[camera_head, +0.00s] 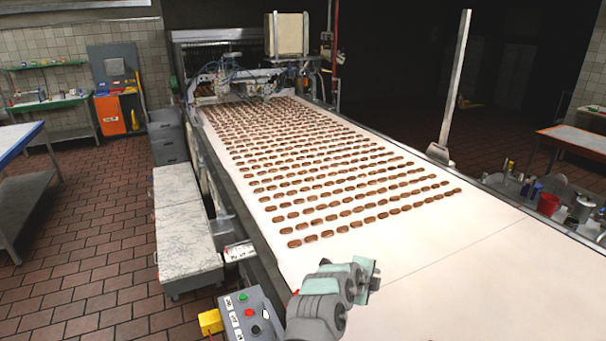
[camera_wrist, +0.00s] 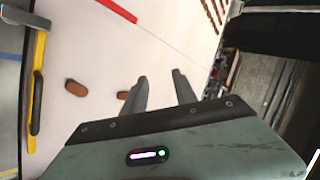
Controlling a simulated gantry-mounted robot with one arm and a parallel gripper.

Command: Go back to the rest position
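My gripper (camera_head: 371,274) hovers over the near end of the white conveyor belt (camera_head: 450,285), at the bottom centre of the head view. In the wrist view my gripper (camera_wrist: 160,74) shows two grey fingers spread apart with nothing between them. Two brown oval biscuits (camera_wrist: 76,88) lie on a pale surface left of the fingers in the wrist view. One of them (camera_wrist: 122,95) is close beside the left finger. Many rows of brown biscuits (camera_head: 320,165) cover the belt beyond my gripper in the head view.
A control box (camera_head: 248,312) with coloured buttons and a yellow part stands left of my arm. A slanted metal post (camera_head: 455,90) rises at the belt's right edge. A red cup (camera_head: 548,204) and small items sit at the right. The belt's near end is bare.

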